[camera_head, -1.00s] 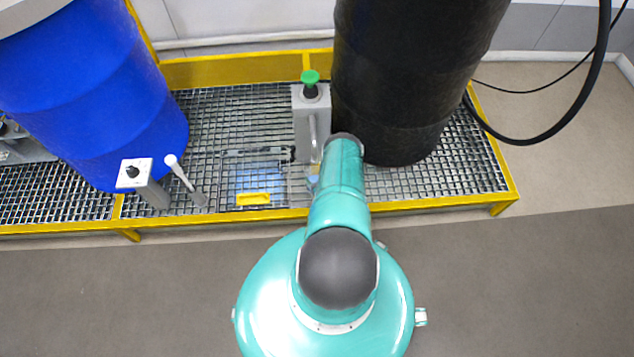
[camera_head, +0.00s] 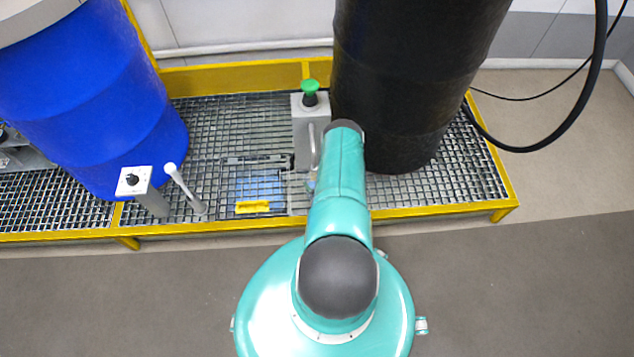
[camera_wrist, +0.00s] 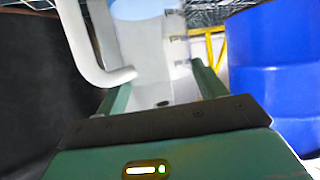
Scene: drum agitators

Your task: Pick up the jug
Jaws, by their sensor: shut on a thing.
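The jug (camera_wrist: 151,42) is pale and see-through, with a bluish tint and dark markings on its side. In the wrist view it is between the two green fingers of my gripper (camera_wrist: 162,84), which is shut on its pale grey part, seemingly the handle. In the head view my teal arm hides the gripper and nearly all of the jug, beside the grey post. I cannot tell there whether the jug touches the grating.
A curved tap pipe (camera_wrist: 88,42) is close to the jug; its grey post with a green knob (camera_head: 310,92) stands beside the black drum (camera_head: 405,85). A blue drum (camera_head: 85,95) is at left. The grating (camera_head: 235,115) has a yellow frame. Open floor lies in front.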

